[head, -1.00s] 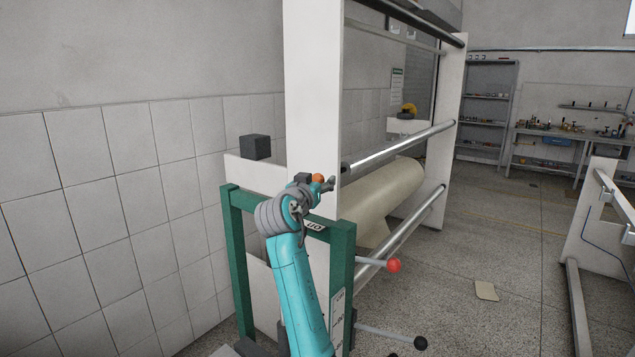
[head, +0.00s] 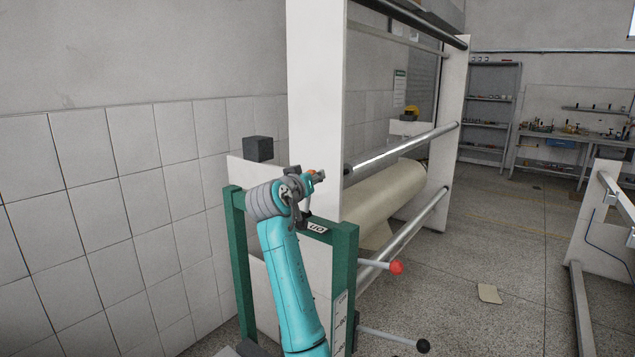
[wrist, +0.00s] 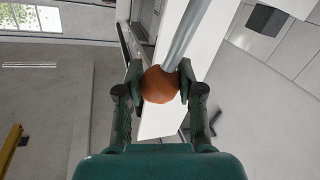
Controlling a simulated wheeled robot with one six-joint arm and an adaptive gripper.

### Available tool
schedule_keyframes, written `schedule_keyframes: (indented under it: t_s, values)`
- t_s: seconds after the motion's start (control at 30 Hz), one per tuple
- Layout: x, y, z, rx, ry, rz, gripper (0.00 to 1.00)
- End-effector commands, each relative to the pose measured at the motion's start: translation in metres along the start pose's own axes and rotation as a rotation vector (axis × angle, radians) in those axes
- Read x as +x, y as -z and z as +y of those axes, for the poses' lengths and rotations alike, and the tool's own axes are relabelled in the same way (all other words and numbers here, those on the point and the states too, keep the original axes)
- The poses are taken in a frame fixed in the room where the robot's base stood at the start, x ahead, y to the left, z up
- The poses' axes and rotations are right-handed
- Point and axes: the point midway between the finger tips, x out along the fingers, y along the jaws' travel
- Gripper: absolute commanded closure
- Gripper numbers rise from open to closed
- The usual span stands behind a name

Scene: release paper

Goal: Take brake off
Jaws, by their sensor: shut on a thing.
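An orange ball knob (wrist: 160,85) sits between the two fingers of my gripper (wrist: 159,82) in the wrist view. The fingers touch it from both sides. A grey lever rod (wrist: 190,30) runs from the knob up to the right, past a white panel. In the head view my gripper (head: 316,176) is beside the white upright, above the green frame.
The green frame (head: 345,245) stands below my arm. A red-knobbed lever (head: 396,268) and a black-knobbed lever (head: 422,346) stick out to its right. The white upright (head: 316,90), steel bar (head: 405,148) and paper roll (head: 385,195) are close by. Floor on the right is largely open.

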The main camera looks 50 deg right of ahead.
Motion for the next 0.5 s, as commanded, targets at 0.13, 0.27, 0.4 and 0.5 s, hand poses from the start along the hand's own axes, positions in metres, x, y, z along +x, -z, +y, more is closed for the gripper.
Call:
schedule_keyframes:
  t_s: [0.13,0.27,0.4,0.5]
  values:
    - [0.004,0.008,-0.015,-0.126,0.001,-0.041,1.00]
    - [0.008,0.011,-0.028,-0.238,0.002,-0.076,1.00]
    - [0.013,0.013,-0.041,-0.349,0.003,-0.112,1.00]
    - [0.015,0.013,-0.049,-0.417,0.003,-0.134,1.00]
